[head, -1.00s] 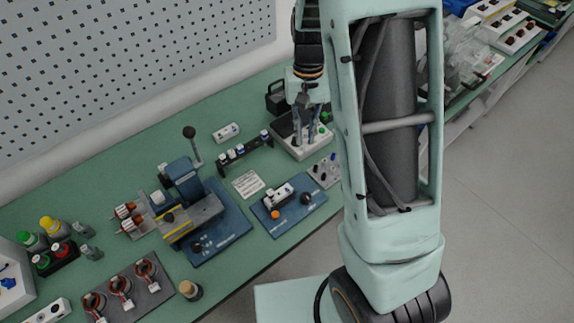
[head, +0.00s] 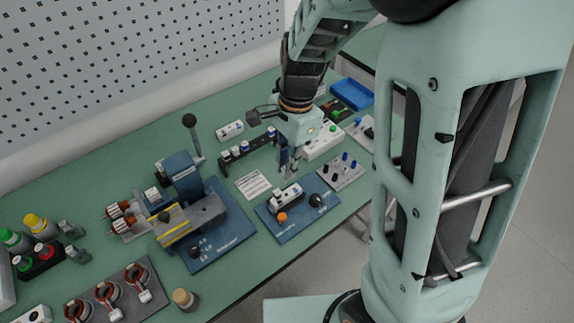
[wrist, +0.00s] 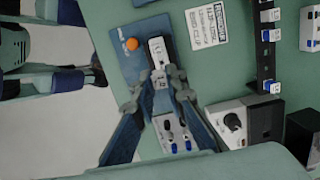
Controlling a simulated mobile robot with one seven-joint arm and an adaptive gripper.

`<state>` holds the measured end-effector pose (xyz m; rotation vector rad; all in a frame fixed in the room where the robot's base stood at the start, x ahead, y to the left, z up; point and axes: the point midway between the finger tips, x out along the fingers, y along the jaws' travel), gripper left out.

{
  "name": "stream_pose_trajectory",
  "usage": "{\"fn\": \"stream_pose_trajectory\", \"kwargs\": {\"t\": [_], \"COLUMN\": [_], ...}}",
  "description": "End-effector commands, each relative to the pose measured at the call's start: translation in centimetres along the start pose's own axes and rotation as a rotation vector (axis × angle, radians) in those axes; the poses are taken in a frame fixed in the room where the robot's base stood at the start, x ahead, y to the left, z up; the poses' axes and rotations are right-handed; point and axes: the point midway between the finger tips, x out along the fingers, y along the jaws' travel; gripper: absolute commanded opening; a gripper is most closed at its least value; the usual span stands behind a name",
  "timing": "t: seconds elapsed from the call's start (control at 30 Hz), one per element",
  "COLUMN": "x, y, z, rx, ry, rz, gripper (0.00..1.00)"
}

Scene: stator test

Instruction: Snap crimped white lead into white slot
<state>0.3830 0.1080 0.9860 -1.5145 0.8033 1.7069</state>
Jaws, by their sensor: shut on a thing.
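My gripper (head: 289,168) points down, close above the back of the housing. In the wrist view my gripper (wrist: 160,90) has its fingers close together around something small, seemingly the end of the white lead. The lead is too small and too hidden to make out, and I cannot tell whether it touches the slot.
A grey plate with black and blue pegs (head: 341,172) stands right of the fixture. A printed card (head: 252,184) lies to its left, with a black rack (head: 250,150) behind. A blue lever press (head: 205,245) stands left. A white box with a green button (head: 322,142) is behind.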

Motion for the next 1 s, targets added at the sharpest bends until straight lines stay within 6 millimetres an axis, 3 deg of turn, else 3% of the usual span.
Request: {"fn": "stream_pose_trajectory", "kwargs": {"t": [0.33, 0.4, 1.0], "x": [4.1, 3.3, 3.8], "y": [0.0, 0.0, 0.0], "z": [-0.5, -0.5, -0.5], "rx": [-0.002, -0.002, -0.002], "ry": [0.0, 0.0, 0.0], "rz": [0.001, 0.0, 0.001], "gripper": [0.0, 0.0, 0.0]}}
